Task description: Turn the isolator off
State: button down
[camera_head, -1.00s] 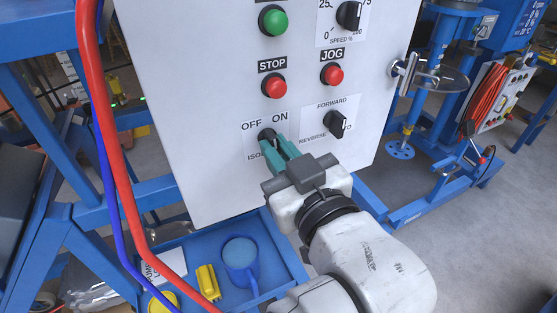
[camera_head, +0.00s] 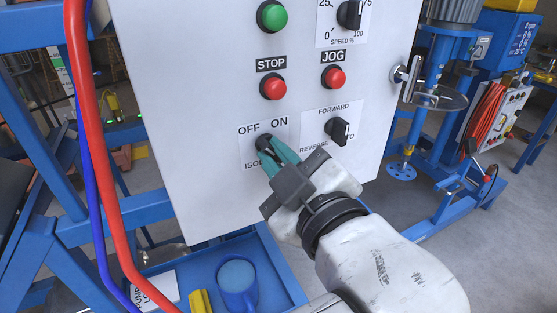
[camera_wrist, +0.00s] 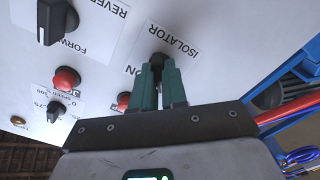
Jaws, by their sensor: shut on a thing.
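The isolator knob (camera_head: 264,140) is a small black rotary switch on a white label marked OFF, ON and ISOLATOR, low on the white control panel (camera_head: 205,150). My gripper (camera_head: 271,156) has its two green fingers shut on the knob from the front. In the wrist view the black isolator knob (camera_wrist: 158,60) sits between the green fingertips (camera_wrist: 159,74), and the label appears upside down. The fingers cover much of the knob, so I cannot tell which mark it points to.
Red STOP (camera_head: 273,86) and JOG (camera_head: 334,77) buttons are above. The black FORWARD/REVERSE knob (camera_head: 337,130) is close to the right of my gripper. Red and blue hoses (camera_head: 84,140) run along the left. A blue tray with a blue mug (camera_head: 237,283) is below.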

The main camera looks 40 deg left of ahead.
jog(key=shift+f, duration=0.1)
jog(key=c, duration=1.2)
grip_release()
jog(key=shift+o, duration=0.2)
jog(key=p+v, duration=0.7)
jog(key=v, duration=0.3)
jog(key=shift+d+p, duration=0.3)
jog(key=shift+p, duration=0.05)
jog(key=shift+s, duration=0.15)
